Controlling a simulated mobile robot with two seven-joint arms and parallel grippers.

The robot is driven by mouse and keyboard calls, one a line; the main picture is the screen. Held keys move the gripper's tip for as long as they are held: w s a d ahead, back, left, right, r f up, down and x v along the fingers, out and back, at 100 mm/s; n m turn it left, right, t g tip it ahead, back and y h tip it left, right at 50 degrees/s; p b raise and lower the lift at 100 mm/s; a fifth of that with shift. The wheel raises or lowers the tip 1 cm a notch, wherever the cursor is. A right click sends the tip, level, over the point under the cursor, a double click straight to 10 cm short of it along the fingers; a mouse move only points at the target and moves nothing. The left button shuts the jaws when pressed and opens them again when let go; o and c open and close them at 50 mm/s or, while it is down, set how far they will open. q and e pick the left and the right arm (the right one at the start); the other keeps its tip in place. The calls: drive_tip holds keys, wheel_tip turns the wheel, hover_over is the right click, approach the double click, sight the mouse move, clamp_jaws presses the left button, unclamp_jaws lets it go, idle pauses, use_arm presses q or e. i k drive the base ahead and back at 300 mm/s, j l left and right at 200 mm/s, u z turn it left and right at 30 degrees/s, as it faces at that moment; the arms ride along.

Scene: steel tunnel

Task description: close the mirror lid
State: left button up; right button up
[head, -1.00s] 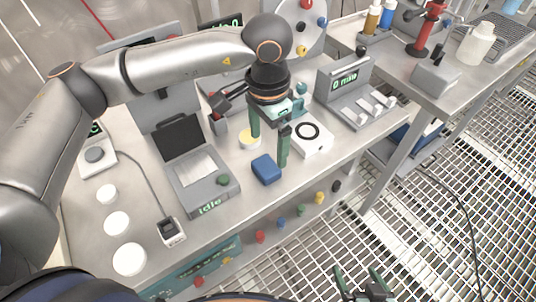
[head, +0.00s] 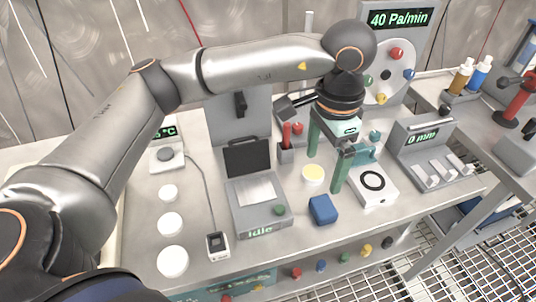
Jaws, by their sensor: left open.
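My left gripper (head: 325,173) points down to the right of the box, apart from the lid. Its green fingers are spread and hold nothing. My right gripper is not in view.
A blue block (head: 322,210), the yellow-topped disc (head: 313,174) and the white ring-marked device (head: 373,185) are near the left gripper. A grey upright panel (head: 225,112) stands behind the box. White discs (head: 170,224) and a small cabled meter (head: 217,246) lie left of it.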

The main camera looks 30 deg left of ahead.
sight(241, 159)
drive_tip(key=u, duration=1.05)
